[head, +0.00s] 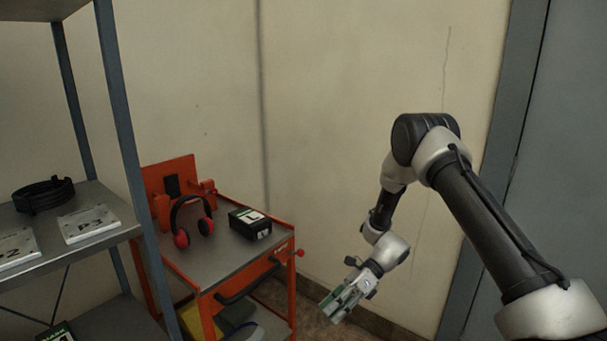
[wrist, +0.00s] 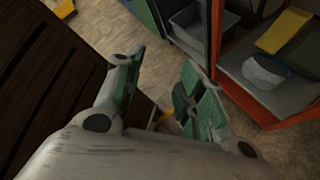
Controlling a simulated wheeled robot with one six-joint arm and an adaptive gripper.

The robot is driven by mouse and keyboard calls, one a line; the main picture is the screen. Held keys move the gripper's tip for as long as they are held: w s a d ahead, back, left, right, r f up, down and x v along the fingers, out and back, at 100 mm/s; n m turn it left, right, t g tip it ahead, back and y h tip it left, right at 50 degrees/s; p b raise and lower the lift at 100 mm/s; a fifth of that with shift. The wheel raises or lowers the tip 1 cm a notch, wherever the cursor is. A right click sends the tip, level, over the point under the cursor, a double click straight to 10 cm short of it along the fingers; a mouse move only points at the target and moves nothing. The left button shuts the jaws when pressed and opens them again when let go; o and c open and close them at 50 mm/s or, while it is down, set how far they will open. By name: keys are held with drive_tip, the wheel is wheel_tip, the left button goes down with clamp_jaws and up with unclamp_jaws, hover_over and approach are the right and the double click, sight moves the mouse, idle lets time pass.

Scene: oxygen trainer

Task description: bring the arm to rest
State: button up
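My gripper (head: 341,301) hangs at the end of my bent arm in the head view, low and to the right of the orange cart, pointing down and to the left. In the wrist view my gripper (wrist: 163,92) shows its two fingers with green pads spread well apart. Nothing is between them, only floor and dark slatted wood behind. The gripper is apart from the cart and the wall in the head view.
An orange cart (head: 222,262) carries red headphones (head: 193,219) and a black box (head: 250,223). A grey shelf (head: 72,252) at left holds a black coil (head: 44,195) and labelled plates (head: 88,222). A grey door (head: 560,150) stands at right. The wrist view shows a yellow item (wrist: 283,31) on a shelf.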

drive_tip(key=s+d+r+n+t+h, duration=0.3)
drive_tip(key=s+d+r+n, duration=0.3)
drive_tip(key=d+r, duration=0.3)
drive_tip(key=s+d+r+n+t+h, duration=0.4)
drive_tip(key=s+d+r+n, duration=0.3)
drive_tip(key=r, duration=0.8)
drive_tip(key=s+d+r+n+t+h, duration=0.3)
drive_tip(key=s+d+r+n, duration=0.3)
drive_tip(key=d+r, duration=0.6)
drive_tip(key=shift+s+d+r+n+t, duration=0.25)
drive_tip(key=shift+s+r, duration=0.25)
drive_tip(key=shift+s, duration=0.45)
